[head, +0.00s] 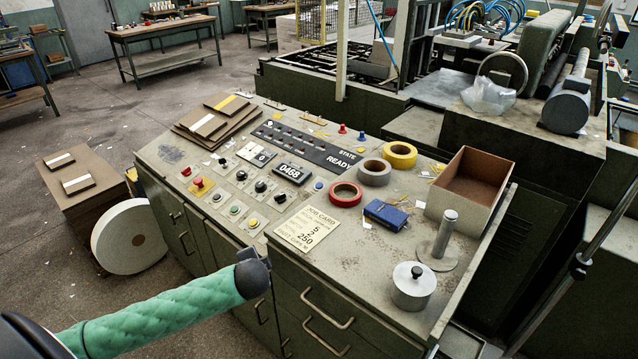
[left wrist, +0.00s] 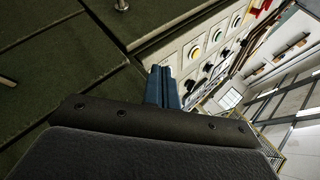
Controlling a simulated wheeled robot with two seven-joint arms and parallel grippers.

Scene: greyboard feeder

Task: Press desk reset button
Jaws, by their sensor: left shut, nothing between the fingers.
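The desk's sloped control panel (head: 240,180) holds several round buttons and knobs. A blue button (head: 318,185) sits further right. I cannot read which is marked reset. My right gripper is not in view.
The job card (head: 307,229), tape rolls (head: 346,194), blue box (head: 386,214), open brown tray (head: 468,182) and metal spindle (head: 438,240) stand right of the buttons. Drawer handles (head: 328,309) stick out from the desk's front. Boards (head: 215,120) lie at the back left.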

